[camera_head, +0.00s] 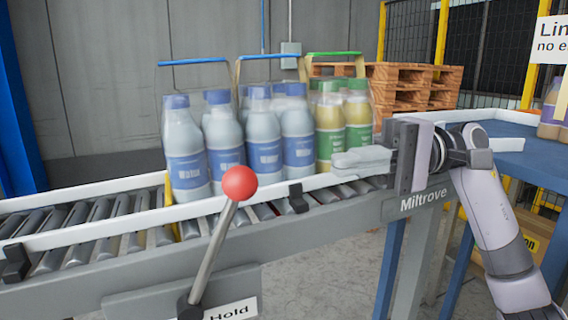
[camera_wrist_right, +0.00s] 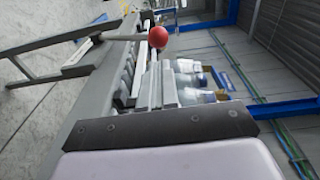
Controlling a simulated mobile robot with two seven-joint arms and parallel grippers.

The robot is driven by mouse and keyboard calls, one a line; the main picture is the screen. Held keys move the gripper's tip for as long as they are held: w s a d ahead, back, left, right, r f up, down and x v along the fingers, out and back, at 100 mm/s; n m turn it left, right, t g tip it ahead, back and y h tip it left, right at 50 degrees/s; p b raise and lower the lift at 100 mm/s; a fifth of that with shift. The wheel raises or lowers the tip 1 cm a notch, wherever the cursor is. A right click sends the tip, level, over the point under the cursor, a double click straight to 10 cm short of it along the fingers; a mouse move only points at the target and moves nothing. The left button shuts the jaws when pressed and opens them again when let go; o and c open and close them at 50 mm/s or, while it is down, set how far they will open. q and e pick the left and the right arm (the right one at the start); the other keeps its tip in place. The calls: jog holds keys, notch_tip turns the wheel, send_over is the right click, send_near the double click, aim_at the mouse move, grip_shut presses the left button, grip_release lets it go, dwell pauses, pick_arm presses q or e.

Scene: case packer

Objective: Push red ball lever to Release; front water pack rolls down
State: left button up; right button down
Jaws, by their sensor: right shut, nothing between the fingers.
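The red ball (camera_head: 239,183) tops a metal lever rod (camera_head: 214,250) on the near side of the conveyor. The rod leans right at its top, and a label reading "Hold" (camera_head: 232,312) is by its base. Water packs (camera_head: 188,160) with blue caps and labels stand upright on the rollers behind the lever. My right gripper (camera_head: 338,163) is shut and empty, right of the ball and apart from it, in front of the green-labelled pack (camera_head: 330,125). In the right wrist view the ball (camera_wrist_right: 158,37) shows beyond the fingers (camera_wrist_right: 160,85). My left gripper is out of view.
The roller conveyor (camera_head: 75,222) has white side rails and extends left, its rollers empty there. A yellow piece (camera_head: 169,205) stands at the leftmost pack. Wooden pallets (camera_head: 415,95) are stacked behind. A blue table (camera_head: 525,150) with bottles is at right.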

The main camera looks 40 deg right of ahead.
pick_arm(q)
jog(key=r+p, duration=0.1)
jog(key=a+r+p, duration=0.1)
jog(key=p, duration=0.1)
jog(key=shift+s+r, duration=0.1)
pick_arm(e)
jog(key=x, duration=0.9)
jog(key=shift+a, duration=0.1)
jog(key=shift+r, duration=0.1)
